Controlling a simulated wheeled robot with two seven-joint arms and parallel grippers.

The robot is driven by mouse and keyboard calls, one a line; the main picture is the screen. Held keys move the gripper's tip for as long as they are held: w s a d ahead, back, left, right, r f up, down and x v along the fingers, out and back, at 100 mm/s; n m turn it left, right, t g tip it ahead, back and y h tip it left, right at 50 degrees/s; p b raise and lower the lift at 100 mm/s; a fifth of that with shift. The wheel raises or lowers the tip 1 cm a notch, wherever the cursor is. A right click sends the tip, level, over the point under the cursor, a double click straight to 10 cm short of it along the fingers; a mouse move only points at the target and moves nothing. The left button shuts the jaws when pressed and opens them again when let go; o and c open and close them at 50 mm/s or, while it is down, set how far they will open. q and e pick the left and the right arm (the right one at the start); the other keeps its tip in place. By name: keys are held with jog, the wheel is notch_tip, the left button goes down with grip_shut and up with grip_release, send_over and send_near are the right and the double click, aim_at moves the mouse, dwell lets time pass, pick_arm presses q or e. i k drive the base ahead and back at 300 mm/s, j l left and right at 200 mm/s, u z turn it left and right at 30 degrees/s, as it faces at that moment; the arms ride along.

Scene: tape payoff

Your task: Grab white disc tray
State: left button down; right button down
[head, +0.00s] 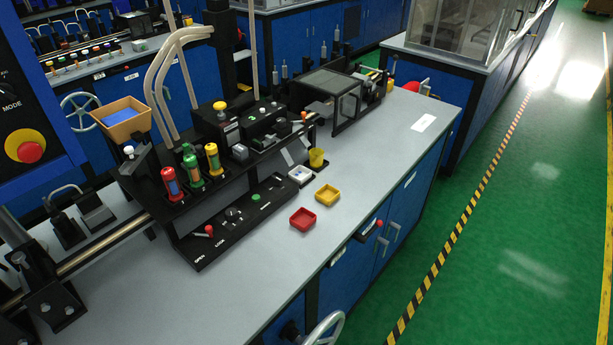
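A small white tray (301,175) lies on the grey bench top at the front edge of the black machine. It has a small bluish-grey detail in its middle, too small to make out. It sits just left of a yellow cup (317,157) and behind the yellow tray. Neither of my grippers shows in the head view.
A yellow tray (328,195) and a red tray (303,218) stand in front of the white one. A black control panel (232,218) with a red-knobbed lever lies to the left. The grey bench top (392,150) is clear to the right and front left.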

aim_at(300, 174)
jog(key=l+u, duration=0.1)
jog(key=u, duration=0.25)
jog(key=i+l+u, duration=0.1)
jog(key=u, duration=0.25)
jog(key=i+l+u, duration=0.1)
jog(key=l+u, duration=0.2)
jog(key=l, duration=0.25)
jog(key=l+u, duration=0.25)
jog(key=l, duration=0.35)
jog(key=k+l+u, duration=0.1)
jog(key=l+u, duration=0.15)
jog(key=l, duration=2.85)
